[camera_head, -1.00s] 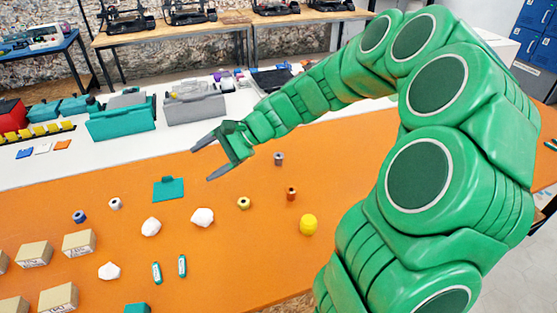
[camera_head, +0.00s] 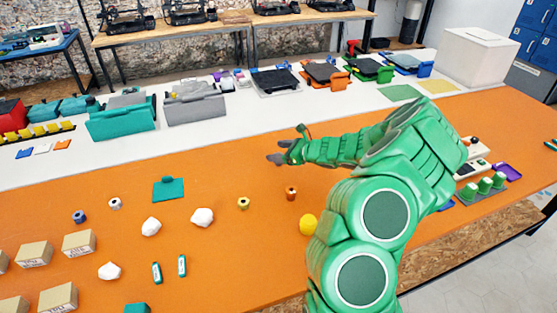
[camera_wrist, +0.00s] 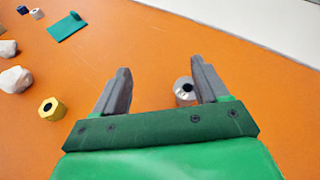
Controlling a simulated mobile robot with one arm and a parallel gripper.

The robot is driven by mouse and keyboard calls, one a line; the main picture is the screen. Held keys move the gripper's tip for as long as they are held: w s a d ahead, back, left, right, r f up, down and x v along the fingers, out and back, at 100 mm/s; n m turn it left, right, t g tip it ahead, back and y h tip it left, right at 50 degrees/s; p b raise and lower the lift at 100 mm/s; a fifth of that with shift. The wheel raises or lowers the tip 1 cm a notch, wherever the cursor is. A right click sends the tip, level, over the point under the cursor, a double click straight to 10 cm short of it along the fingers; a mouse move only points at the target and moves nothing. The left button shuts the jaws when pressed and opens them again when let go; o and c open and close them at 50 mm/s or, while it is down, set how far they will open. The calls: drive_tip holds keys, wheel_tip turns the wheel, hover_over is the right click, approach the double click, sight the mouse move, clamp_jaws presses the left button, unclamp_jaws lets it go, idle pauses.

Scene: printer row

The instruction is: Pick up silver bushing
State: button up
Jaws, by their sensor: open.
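The silver bushing (camera_wrist: 180,90) stands on the orange table in the wrist view, with its dark hole showing. It lies between the two grey fingers of my gripper (camera_wrist: 160,70), close beside the right finger, which covers its right edge. I cannot tell whether they touch. The gripper is open, with a wide empty gap left of the bushing. In the head view my gripper (camera_head: 284,146) is low over the back part of the orange table, and it hides the bushing there.
A yellow bushing (camera_head: 243,203), a red-orange bushing (camera_head: 291,193) and a yellow piece (camera_head: 308,225) stand nearer the front. A teal plate (camera_head: 167,190) and white lumps (camera_head: 203,217) lie to the left. Boxes (camera_head: 79,243) stand front left. Orange tabletop around the bushing is clear.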

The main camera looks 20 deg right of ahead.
drive_tip(key=d+f+m, duration=0.1)
drive_tip(key=d+f, duration=0.1)
drive_tip(key=d+f+m+h, duration=0.1)
drive_tip(key=d+f, duration=0.1)
drive_tip(key=shift+d+f+t, duration=0.3)
drive_tip(key=shift+d, duration=0.05)
drive_tip(key=shift+x, duration=1.15)
drive_tip(key=x, duration=0.4)
drive_tip(key=shift+s+a, duration=0.2)
drive_tip(key=shift+a, duration=0.05)
drive_tip(key=shift+w+a+f, duration=0.1)
drive_tip(key=shift+w+a, duration=0.2)
drive_tip(key=shift+w, duration=0.35)
drive_tip(key=shift+c, duration=0.4)
drive_tip(key=c, duration=1.1)
